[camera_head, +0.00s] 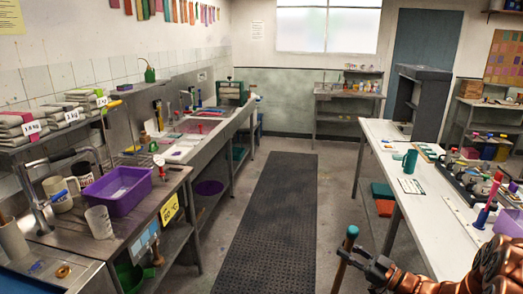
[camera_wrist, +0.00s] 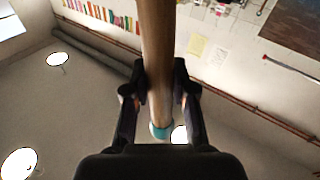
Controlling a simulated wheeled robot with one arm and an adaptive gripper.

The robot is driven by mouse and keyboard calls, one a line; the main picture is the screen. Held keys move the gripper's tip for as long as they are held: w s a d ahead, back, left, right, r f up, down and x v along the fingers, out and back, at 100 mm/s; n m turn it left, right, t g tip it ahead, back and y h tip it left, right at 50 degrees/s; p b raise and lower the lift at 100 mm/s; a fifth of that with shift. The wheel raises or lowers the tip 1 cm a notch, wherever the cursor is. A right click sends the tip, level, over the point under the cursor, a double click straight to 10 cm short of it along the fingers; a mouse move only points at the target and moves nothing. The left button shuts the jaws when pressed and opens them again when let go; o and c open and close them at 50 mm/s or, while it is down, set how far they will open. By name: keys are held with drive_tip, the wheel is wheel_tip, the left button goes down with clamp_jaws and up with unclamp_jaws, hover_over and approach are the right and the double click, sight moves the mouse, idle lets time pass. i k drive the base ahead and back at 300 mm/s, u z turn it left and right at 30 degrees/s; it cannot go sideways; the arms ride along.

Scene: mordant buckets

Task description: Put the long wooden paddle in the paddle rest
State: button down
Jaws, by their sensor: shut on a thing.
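The long wooden paddle (camera_head: 340,272) shows at the bottom of the head view as a brown shaft with a teal end, tilted slightly. Its lower part runs out of the picture. My gripper (camera_head: 349,254) is shut on the shaft just below the teal end, over the floor between the counter and the table. In the wrist view the wooden shaft (camera_wrist: 157,40) runs between both fingers of my gripper (camera_wrist: 160,88), with the teal end close to the palm. The paddle's far end is out of view. I cannot clearly make out the paddle rest.
A steel counter at left bears a purple tub (camera_head: 118,190), mugs and a pale beaker (camera_head: 99,222). A white table (camera_head: 425,215) at right bears a teal mug (camera_head: 410,162) and bottles. A dark floor mat (camera_head: 270,220) lies in the clear aisle.

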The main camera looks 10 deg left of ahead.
sight(180, 204)
drive_tip(key=i, duration=2.7)
drive_tip(key=u, duration=2.85)
